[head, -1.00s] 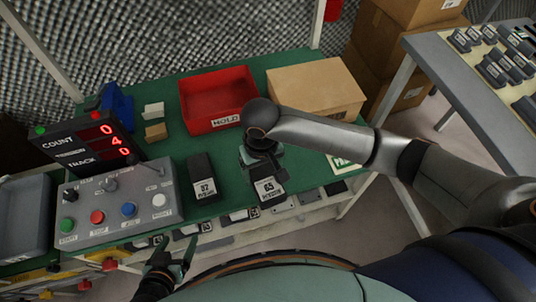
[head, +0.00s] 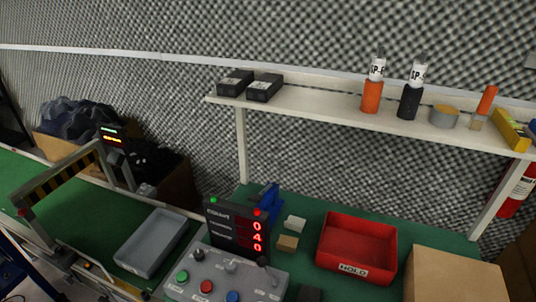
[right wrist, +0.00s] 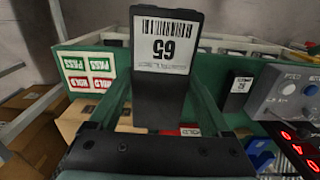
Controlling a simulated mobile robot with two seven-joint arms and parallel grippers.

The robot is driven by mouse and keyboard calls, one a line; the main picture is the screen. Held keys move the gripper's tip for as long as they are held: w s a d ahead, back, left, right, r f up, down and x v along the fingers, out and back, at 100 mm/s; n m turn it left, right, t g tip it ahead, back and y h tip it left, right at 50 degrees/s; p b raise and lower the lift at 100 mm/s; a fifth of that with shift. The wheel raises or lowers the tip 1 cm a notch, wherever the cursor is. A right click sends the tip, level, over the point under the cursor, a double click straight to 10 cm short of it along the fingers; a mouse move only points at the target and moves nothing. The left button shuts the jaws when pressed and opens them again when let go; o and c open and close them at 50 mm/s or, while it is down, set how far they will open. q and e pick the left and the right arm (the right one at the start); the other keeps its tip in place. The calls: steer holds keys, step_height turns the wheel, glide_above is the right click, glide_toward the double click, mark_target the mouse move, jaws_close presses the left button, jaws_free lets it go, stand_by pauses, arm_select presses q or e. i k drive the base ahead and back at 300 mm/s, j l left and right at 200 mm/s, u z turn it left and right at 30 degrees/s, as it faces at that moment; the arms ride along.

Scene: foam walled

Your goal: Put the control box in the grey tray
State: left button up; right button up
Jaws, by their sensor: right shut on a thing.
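My right gripper (right wrist: 162,88) is shut on a black control box (right wrist: 165,95) with a white barcode label reading 65. The box's label faces the wrist camera, with a green finger on either side. This gripper and its box are outside the head view. The grey tray (head: 150,243) lies on the green bench at the lower left of the head view, left of the count display, and looks empty. My left gripper is not in view.
A button panel (head: 222,276) and count display (head: 237,230) stand right of the tray. A red bin (head: 357,246) and cardboard box (head: 455,275) are farther right. Another labelled black box (right wrist: 239,92) stands near the panel. A shelf (head: 330,108) holds bottles and two black boxes.

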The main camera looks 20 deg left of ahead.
mark_target(146, 255)
steer(key=j+u, duration=0.25)
steer(key=j, duration=1.65)
steer(key=j+u, duration=0.25)
steer(key=j, duration=1.65)
